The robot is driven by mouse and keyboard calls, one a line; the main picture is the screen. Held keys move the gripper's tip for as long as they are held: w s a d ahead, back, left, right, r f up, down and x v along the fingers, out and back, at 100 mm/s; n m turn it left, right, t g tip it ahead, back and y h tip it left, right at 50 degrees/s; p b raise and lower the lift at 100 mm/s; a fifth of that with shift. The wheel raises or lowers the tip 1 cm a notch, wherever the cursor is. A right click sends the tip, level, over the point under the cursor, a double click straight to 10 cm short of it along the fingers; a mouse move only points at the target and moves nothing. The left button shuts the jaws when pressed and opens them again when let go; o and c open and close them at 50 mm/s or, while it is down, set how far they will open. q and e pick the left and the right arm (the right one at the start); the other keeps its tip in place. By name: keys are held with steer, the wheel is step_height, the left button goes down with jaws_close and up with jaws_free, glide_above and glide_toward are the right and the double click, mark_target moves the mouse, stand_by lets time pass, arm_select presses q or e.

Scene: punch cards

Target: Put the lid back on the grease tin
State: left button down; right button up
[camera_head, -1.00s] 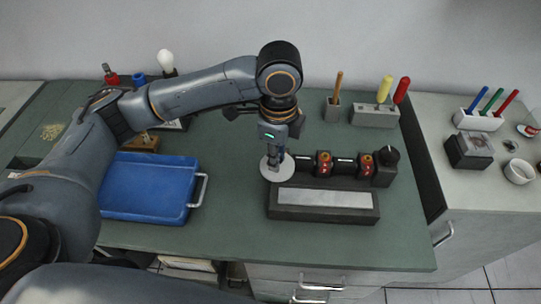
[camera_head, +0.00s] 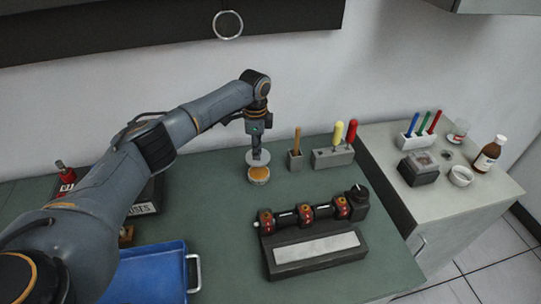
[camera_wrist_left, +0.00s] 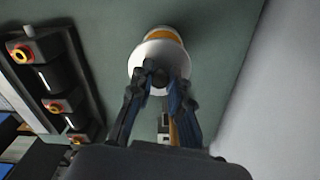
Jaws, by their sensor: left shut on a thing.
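The grease tin (camera_head: 259,176) stands on the green bench top, a small round tin with orange-yellow contents showing. The lid (camera_head: 257,156) is a pale grey disc, held above the tin and a little toward its back. My left gripper (camera_head: 256,151) points down and is shut on the lid's knob. In the left wrist view, the lid (camera_wrist_left: 158,56) covers part of the tin (camera_wrist_left: 167,34), whose orange rim shows beyond it. Whether lid and tin touch is not clear. My right gripper is not in view.
A wooden-handled tool in a block (camera_head: 295,160) and a holder with yellow and red handles (camera_head: 334,157) stand right of the tin. A blue tray (camera_head: 150,272) is at front left.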

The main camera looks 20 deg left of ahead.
arm_select(q)
steer(key=shift+w+a, duration=0.1)
steer(key=shift+w, duration=0.1)
steer(key=shift+f, duration=0.15)
steer(key=shift+f+b, duration=0.45)
steer(key=shift+b, duration=0.05)
steer(key=shift+f+b, duration=0.3)
steer(key=shift+b, duration=0.05)
step_height(320, 180, down, 2)
steer(key=shift+f+b, duration=0.25)
steer(key=shift+b, duration=1)
steer(key=shift+f+b, duration=0.45)
steer(key=shift+f, duration=0.65)
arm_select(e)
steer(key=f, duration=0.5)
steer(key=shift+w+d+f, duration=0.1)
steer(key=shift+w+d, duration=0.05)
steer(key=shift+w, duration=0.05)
